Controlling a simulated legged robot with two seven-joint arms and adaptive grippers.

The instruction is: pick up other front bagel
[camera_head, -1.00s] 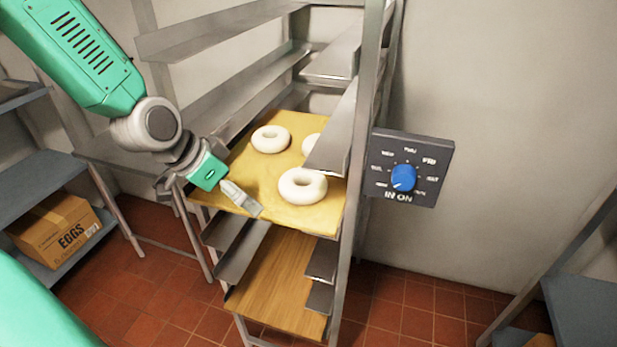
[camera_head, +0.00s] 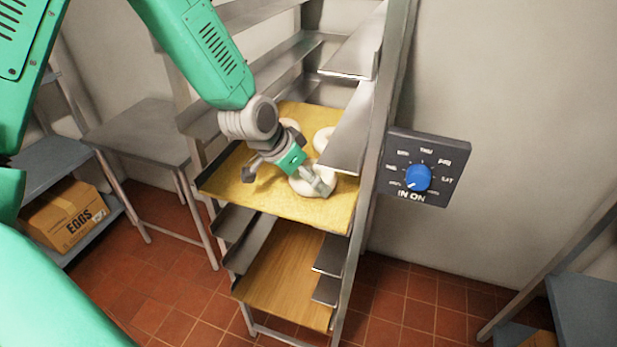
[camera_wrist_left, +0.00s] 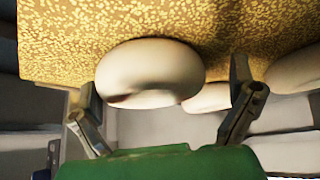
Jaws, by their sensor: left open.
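A pale front bagel (camera_head: 309,184) lies on the yellow tray (camera_head: 240,195) near its front edge, partly hidden by my left gripper (camera_head: 322,186). In the left wrist view that bagel (camera_wrist_left: 150,74) sits between the two open fingers of the gripper (camera_wrist_left: 168,112), with nothing gripped. A second bagel (camera_head: 325,138) lies farther back on the right, partly behind a rack rail. A third bagel (camera_head: 290,126) is mostly hidden behind my left wrist. Other pale bagels (camera_wrist_left: 290,72) show at the right in the left wrist view. My right gripper is not in view.
The tray sits in a metal rack, with a rail (camera_head: 350,135) close on the right and an upright post (camera_head: 378,130). A dial panel (camera_head: 428,167) is right of the post. A wooden board (camera_head: 285,272) lies on the level below. A small table (camera_head: 140,130) stands left.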

